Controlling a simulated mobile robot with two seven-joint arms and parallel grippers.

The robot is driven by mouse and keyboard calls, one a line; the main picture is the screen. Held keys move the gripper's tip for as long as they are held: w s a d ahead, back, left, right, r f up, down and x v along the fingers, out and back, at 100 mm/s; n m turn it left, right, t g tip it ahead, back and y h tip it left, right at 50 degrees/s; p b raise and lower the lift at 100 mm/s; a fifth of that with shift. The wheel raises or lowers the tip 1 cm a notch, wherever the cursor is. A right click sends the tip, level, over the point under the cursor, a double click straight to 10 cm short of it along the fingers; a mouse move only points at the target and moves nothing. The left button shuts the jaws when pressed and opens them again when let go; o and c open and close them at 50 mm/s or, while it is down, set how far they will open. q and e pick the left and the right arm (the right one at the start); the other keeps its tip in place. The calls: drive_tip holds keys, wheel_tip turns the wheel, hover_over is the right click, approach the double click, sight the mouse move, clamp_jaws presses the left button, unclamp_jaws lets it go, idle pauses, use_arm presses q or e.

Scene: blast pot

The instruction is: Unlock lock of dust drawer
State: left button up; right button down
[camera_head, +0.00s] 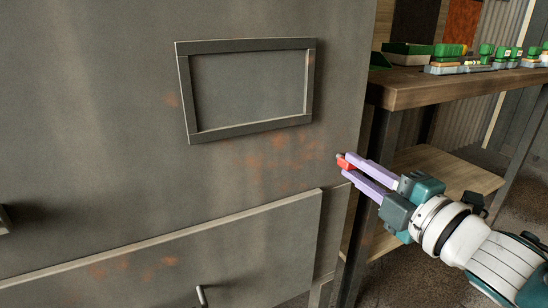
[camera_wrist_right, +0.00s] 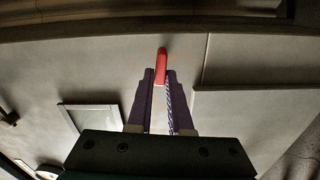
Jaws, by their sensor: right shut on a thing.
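My right gripper (camera_head: 346,166) reaches in from the right at the right edge of the grey metal cabinet. Its purple fingers are shut on a small red piece (camera_head: 343,161), which looks like the lock's lever. In the right wrist view the red piece (camera_wrist_right: 161,66) sticks out past the fingertips (camera_wrist_right: 161,82). I cannot tell how it joins the cabinet. A large drawer front (camera_head: 170,250), likely the dust drawer, is below and left of the gripper, with a small metal handle (camera_head: 201,295) low on it. My left gripper is not in view.
A raised rectangular frame (camera_head: 250,130) is on the cabinet face above the drawer. A wooden workbench (camera_head: 440,90) with several green and grey items stands close on the right, with a lower shelf (camera_head: 435,172) behind my right arm.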

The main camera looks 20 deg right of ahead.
drive_tip(key=shift+n, duration=0.6)
drive_tip(key=c, duration=0.8)
unclamp_jaws()
drive_tip(key=shift+c, duration=0.2)
drive_tip(key=s+p, duration=0.1)
drive_tip(key=s, duration=0.9)
drive_tip(key=shift+d+p, duration=0.3)
drive_tip(key=shift+d, duration=0.05)
drive_tip(key=shift+r, duration=0.1)
